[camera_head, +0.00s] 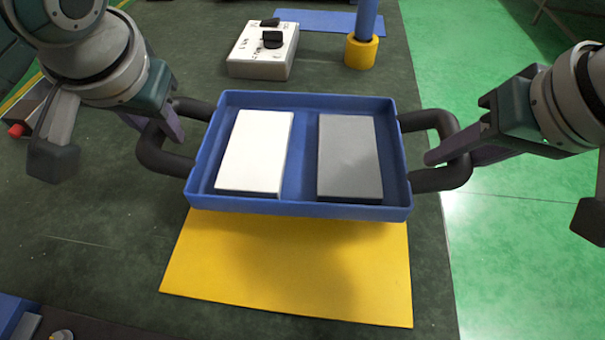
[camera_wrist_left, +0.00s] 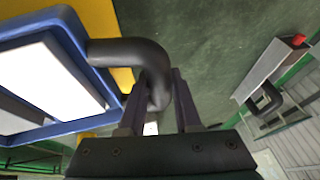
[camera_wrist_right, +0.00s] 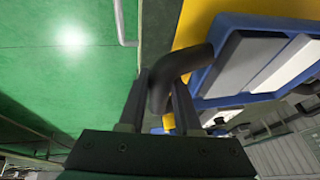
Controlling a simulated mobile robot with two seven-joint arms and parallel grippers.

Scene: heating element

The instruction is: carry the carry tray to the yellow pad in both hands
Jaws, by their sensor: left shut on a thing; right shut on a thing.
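The blue carry tray (camera_head: 300,203) holds a white block (camera_head: 255,150) and a grey block (camera_head: 350,158) side by side. It has a black handle at each end. My left gripper (camera_head: 172,135) is shut on the tray's left handle (camera_wrist_left: 135,52). My right gripper (camera_head: 452,155) is shut on the right handle (camera_wrist_right: 180,65). The yellow pad (camera_head: 285,265) lies on the dark table, partly hidden behind the tray. The tray appears raised over the pad's far part and casts a shadow on it. The tray looks about level.
A white switch box (camera_head: 258,65) with black knobs stands behind the tray. A blue post in a yellow collar (camera_head: 361,52) stands at the back right, near a blue mat (camera_head: 315,20). The table's right edge borders a green floor (camera_head: 520,240).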

